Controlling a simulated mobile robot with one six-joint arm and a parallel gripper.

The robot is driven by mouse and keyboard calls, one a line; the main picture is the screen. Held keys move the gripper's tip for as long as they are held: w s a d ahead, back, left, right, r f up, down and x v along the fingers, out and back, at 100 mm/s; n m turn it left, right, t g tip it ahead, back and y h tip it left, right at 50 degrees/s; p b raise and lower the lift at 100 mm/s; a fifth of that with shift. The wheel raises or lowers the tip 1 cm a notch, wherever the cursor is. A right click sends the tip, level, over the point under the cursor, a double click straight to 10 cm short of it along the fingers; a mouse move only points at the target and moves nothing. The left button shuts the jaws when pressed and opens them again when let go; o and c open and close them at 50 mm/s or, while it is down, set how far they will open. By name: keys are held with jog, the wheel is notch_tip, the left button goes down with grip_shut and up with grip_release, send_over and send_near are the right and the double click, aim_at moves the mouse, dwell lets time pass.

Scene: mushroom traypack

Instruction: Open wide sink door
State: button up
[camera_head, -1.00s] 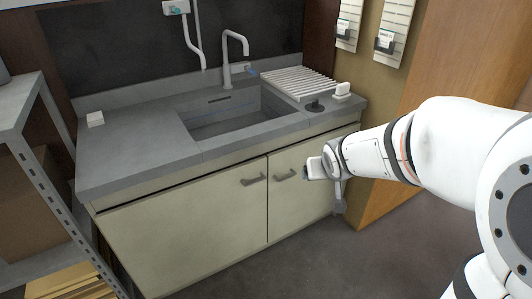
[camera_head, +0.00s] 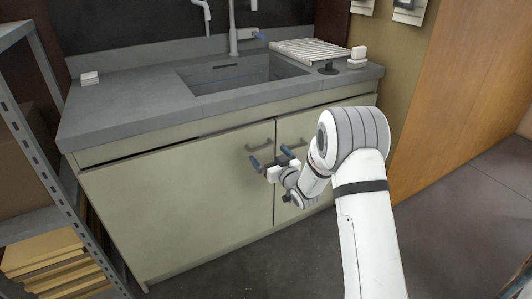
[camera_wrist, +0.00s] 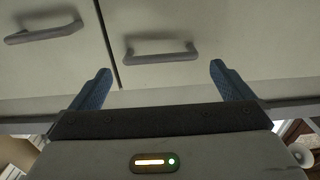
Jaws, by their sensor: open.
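The wide sink door (camera_head: 185,205) is the left, cream one under the counter, and it is closed. Its grey bar handle (camera_head: 259,146) is near its upper right corner. My gripper (camera_head: 271,157) is open and empty in front of the seam between the doors, its two blue fingers toward the cabinet. The wrist view looks upside down. There a bar handle (camera_wrist: 160,52), apparently the wide door's, lies ahead and between the fingers of my gripper (camera_wrist: 158,75), with no contact visible. The narrower right door (camera_head: 312,128) is also closed and partly hidden by my arm.
The narrow door's handle (camera_head: 294,148) is close by; it seems to be the left handle (camera_wrist: 44,30) in the wrist view. The counter (camera_head: 140,108) overhangs above. A metal shelf (camera_head: 45,150) stands at the left, a wooden panel (camera_head: 450,90) at the right. The floor in front is clear.

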aim_at(261, 147)
jog(key=shift+b+x, duration=0.5)
jog(key=shift+x, duration=2.7)
